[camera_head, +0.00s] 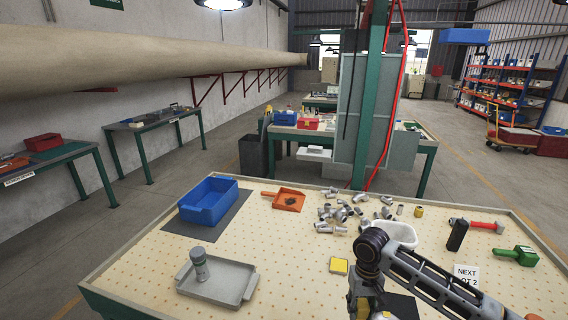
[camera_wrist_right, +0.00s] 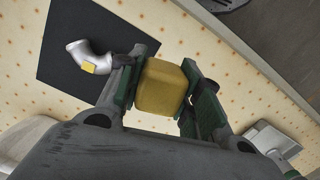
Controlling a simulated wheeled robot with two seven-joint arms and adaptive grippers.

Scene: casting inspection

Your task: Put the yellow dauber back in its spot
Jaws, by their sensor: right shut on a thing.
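In the right wrist view my right gripper (camera_wrist_right: 161,74) is shut on the yellow dauber (camera_wrist_right: 161,88), a blocky yellow body with rounded edges between the two fingers. A dark mat (camera_wrist_right: 75,38) lies below, and a grey pipe elbow (camera_wrist_right: 88,55) with a yellow mark rests on it, left of the fingers. In the head view my right arm comes in from the right and bends down at the front of the table; its fingers and the dauber are not clearly visible there. My left gripper is not in view.
The table's middle-left is clear.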

